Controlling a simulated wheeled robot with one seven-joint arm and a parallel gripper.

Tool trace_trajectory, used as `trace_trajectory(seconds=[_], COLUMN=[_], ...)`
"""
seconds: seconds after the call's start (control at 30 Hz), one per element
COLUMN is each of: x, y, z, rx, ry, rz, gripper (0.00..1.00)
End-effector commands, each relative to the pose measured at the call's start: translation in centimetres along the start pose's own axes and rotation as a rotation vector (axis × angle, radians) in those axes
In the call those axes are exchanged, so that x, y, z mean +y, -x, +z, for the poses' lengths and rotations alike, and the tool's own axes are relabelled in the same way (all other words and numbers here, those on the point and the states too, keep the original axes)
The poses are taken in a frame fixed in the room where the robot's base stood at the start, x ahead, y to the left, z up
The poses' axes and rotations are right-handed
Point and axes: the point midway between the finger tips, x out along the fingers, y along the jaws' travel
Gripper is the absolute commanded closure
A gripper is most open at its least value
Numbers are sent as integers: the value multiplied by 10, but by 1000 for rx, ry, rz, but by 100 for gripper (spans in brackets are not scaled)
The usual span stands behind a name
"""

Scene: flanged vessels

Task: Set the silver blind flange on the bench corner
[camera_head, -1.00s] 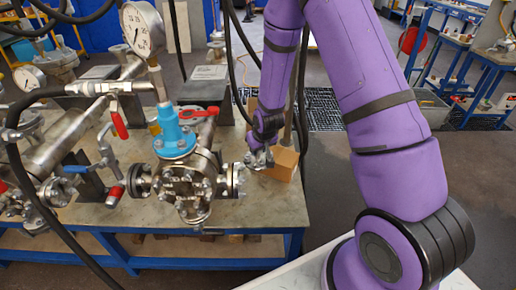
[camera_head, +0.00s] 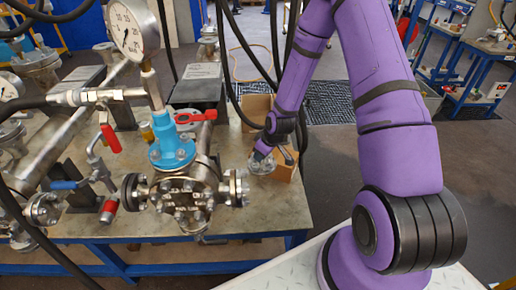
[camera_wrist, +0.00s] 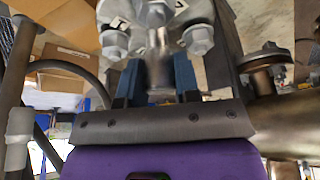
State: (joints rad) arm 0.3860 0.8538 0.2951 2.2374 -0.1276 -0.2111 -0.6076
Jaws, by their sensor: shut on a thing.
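The silver blind flange (camera_head: 261,166) is a small bolted disc at the end of my arm in the head view. My gripper (camera_head: 265,155) is shut on it and holds it just right of the steel vessel's side flange (camera_head: 235,187), apart from it. In the wrist view my gripper's blue fingers (camera_wrist: 158,78) close around the flange's central stub (camera_wrist: 159,45), with bolt heads around it. The grey bench top (camera_head: 265,216) lies below; its front right corner is clear. I cannot tell the exact height of the flange above the bench.
The steel vessel with a blue cap (camera_head: 171,150) and a red-handled valve stands left of my gripper. A cardboard box (camera_head: 284,167) is close behind and right of the flange. A pressure gauge (camera_head: 133,28) and black hoses rise nearby. Bare bench lies toward the front right edge.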

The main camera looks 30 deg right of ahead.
Motion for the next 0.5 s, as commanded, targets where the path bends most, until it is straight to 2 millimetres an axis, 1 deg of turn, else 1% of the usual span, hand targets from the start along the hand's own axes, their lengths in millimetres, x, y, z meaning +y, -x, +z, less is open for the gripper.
trace_trajectory(seconds=[0.13, 0.5], x=[3, 3], y=[-10, -32], z=[15, 49], rx=[3, 8], ry=[140, 542], rz=[-60, -218], gripper=[98, 98])
